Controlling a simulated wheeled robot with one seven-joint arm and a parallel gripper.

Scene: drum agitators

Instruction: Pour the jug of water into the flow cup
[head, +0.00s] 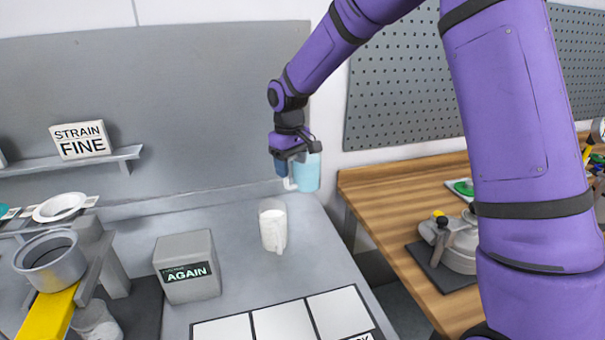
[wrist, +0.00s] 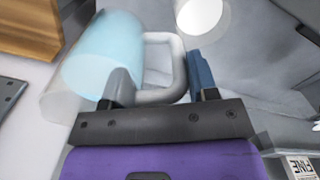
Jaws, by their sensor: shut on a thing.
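The jug of water (head: 307,172) is see-through with light blue contents. It hangs in the air over the back right of the grey counter and looks about upright. My gripper (head: 286,170) is shut on its handle. In the wrist view the jug (wrist: 105,55) lies left of the fingers, and its pale handle (wrist: 178,70) passes between them. A grey metal cup (head: 50,262), open at the top, stands at the far left above a yellow bar; it may be the flow cup. Its inside bottom is hard to see.
A jug with white contents (head: 273,228) stands on the counter below my gripper. A grey box marked AGAIN (head: 188,268), white panels (head: 284,322), a white dish (head: 60,207) and a shelf with a STRAIN FINE sign (head: 80,140) are nearby. A wooden bench (head: 395,190) is at right.

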